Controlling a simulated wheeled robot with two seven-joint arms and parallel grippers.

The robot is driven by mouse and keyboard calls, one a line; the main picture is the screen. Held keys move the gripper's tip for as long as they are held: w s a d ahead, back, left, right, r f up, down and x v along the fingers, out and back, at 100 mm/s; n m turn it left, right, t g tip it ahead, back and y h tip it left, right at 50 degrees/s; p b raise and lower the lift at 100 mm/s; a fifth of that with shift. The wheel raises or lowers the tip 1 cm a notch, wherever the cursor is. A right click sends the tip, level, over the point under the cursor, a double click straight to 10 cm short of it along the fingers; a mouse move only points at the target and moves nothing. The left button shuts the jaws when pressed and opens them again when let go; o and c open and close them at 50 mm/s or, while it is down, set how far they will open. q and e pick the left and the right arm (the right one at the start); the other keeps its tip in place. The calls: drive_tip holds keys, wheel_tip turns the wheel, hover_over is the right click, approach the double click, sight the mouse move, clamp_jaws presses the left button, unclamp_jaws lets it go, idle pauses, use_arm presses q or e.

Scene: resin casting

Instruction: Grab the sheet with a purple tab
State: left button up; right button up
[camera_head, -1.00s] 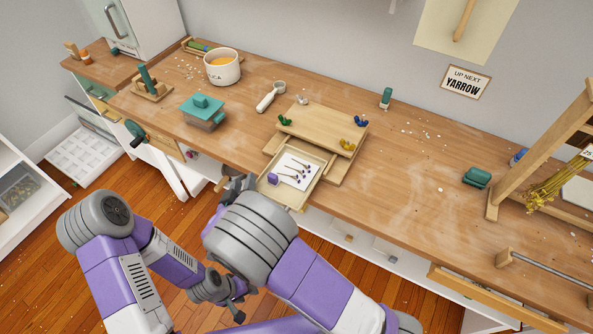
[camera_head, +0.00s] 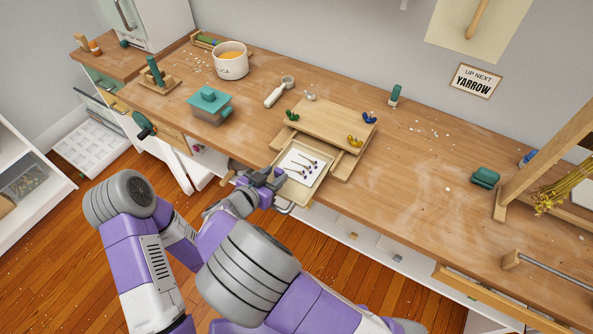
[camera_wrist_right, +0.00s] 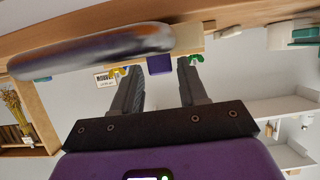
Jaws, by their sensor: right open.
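The white sheet (camera_head: 298,168) with dried purple-tipped flowers on it lies in a shallow, pulled-out wooden drawer (camera_head: 318,181) at the bench's front edge. In the right wrist view the purple tab (camera_wrist_right: 160,64) shows between the fingertips of my right gripper (camera_wrist_right: 160,72), beyond them. The fingers are apart and I see no contact with the tab. In the head view my right gripper (camera_head: 272,180) is at the drawer's left front corner, hiding the tab.
A metallic bar (camera_wrist_right: 90,50) is close to the right wrist camera.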

drive_tip(key=x, duration=0.2)
drive_tip(key=shift+w+d+f, duration=0.15)
drive_tip(key=shift+w, duration=0.05)
clamp_jaws()
